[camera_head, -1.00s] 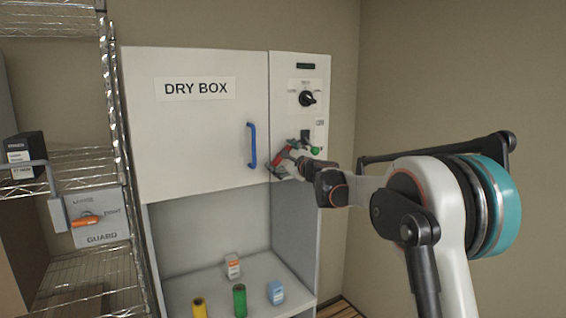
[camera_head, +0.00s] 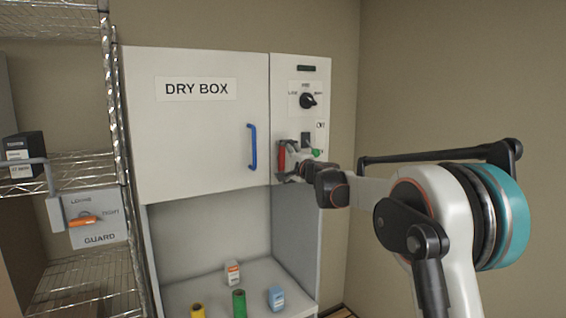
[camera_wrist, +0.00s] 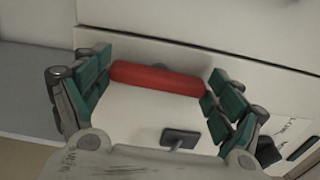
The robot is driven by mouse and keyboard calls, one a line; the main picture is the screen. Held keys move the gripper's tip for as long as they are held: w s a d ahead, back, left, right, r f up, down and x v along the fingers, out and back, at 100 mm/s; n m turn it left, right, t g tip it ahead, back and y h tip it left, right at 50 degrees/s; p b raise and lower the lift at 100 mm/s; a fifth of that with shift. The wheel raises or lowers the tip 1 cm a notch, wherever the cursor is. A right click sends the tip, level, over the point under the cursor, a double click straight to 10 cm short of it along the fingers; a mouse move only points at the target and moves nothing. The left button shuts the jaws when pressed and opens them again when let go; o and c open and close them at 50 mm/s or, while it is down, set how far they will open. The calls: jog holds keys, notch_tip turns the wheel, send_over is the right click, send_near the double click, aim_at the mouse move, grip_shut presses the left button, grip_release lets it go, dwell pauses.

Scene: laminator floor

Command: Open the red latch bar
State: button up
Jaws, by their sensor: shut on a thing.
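The red latch bar (camera_head: 282,156) is on the dry box's front, near the seam between the door and the right control panel. It stands about upright in the head view. In the wrist view the red bar (camera_wrist: 158,78) lies across between the green-padded fingers. My gripper (camera_head: 288,160) is shut on the bar, with one finger at each end of it in the wrist view (camera_wrist: 155,88). The gripper hides part of the bar's mount in the head view.
The dry box door (camera_head: 195,125) has a blue handle (camera_head: 252,147). The control panel holds a black knob (camera_head: 307,100), a dark switch (camera_head: 306,138) and a green button (camera_head: 317,153) close to my gripper. Several small items stand on the shelf below. A wire rack (camera_head: 90,270) is at left.

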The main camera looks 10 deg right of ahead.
jog(key=shift+n, duration=0.3)
dwell(0.4)
jog(key=o, duration=0.9)
jog(key=v, duration=1.2)
